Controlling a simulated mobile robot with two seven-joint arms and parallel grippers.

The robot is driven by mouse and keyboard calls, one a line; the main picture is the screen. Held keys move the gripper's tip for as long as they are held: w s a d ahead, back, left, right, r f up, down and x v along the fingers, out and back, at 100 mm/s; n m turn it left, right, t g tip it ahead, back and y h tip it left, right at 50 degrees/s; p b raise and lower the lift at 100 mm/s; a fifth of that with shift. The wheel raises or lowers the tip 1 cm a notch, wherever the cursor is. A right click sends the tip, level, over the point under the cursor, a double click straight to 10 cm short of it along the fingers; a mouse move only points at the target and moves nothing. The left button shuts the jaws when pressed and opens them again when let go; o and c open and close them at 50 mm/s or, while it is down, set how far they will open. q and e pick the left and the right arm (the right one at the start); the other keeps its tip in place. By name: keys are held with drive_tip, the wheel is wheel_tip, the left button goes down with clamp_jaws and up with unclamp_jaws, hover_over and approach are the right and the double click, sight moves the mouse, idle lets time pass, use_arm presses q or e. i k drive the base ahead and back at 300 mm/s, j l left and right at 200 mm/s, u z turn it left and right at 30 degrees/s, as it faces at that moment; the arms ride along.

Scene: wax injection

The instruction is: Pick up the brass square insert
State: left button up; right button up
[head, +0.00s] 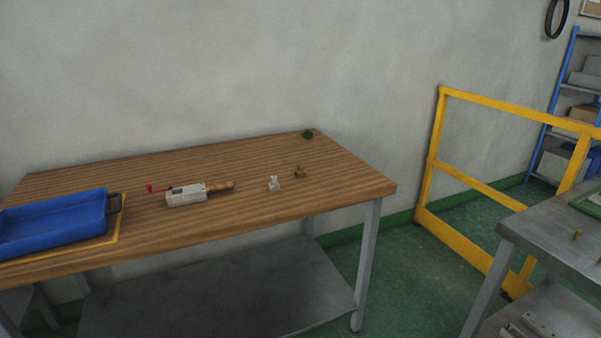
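A small brass-coloured piece (300,172) sits on the wooden table, right of its middle. Another small brass-coloured piece (577,235) stands upright on the metal table at the right edge of the view. Both are too small for me to tell which is the square insert. Neither of my grippers is in view.
The wooden table (330,188) also holds a blue tray (55,225) at left, a pale device with a red crank (187,195), a small whitish piece (274,184) and a dark green piece (308,134). A yellow barrier (430,165) stands behind the metal table (530,228). Green floor separates the tables.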

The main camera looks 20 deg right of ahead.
sight(299, 172)
drive_tip(key=i+l+u, duration=0.1)
drive_tip(key=u, duration=0.3)
drive_tip(key=l+u, duration=0.7)
drive_tip(key=l, duration=0.55)
drive_tip(key=l+u, duration=0.15)
drive_tip(key=l, duration=0.8)
